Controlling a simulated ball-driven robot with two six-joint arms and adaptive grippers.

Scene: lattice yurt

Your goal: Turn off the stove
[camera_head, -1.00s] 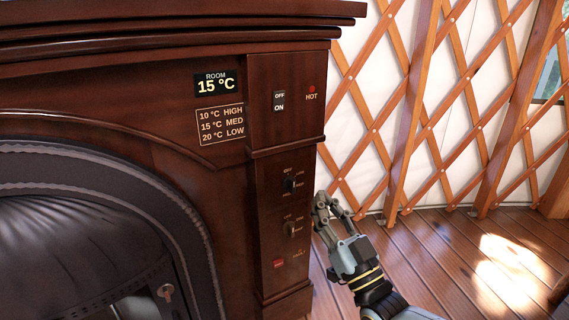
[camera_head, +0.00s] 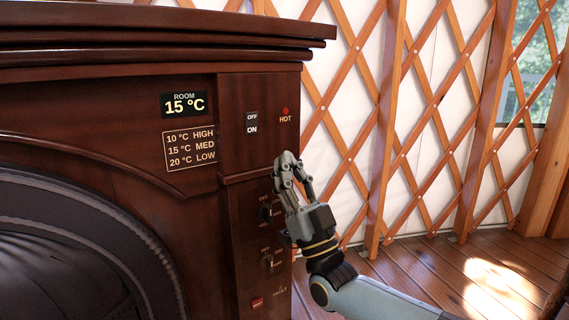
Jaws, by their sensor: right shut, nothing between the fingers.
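The stove (camera_head: 110,105) is a dark brown wooden-cased unit filling the left side. At the top of its right pillar is a rocker switch (camera_head: 252,123) marked OFF above and ON below. A red HOT light (camera_head: 285,111) sits right of the switch. Below are an upper black knob (camera_head: 265,213) and a lower knob (camera_head: 267,262), with a red part (camera_head: 256,303) beneath. My right gripper (camera_head: 287,160) is shut and empty, its tips pointing up just below the HOT light and lower right of the switch. It partly covers the upper knob's labels. My left gripper is out of view.
A display (camera_head: 185,105) reads ROOM 15 °C, above a plate (camera_head: 190,149) listing 10 °C HIGH, 15 °C MED, 20 °C LOW. The lattice wall (camera_head: 420,110) stands behind at right. The wooden floor (camera_head: 430,275) is bare at right.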

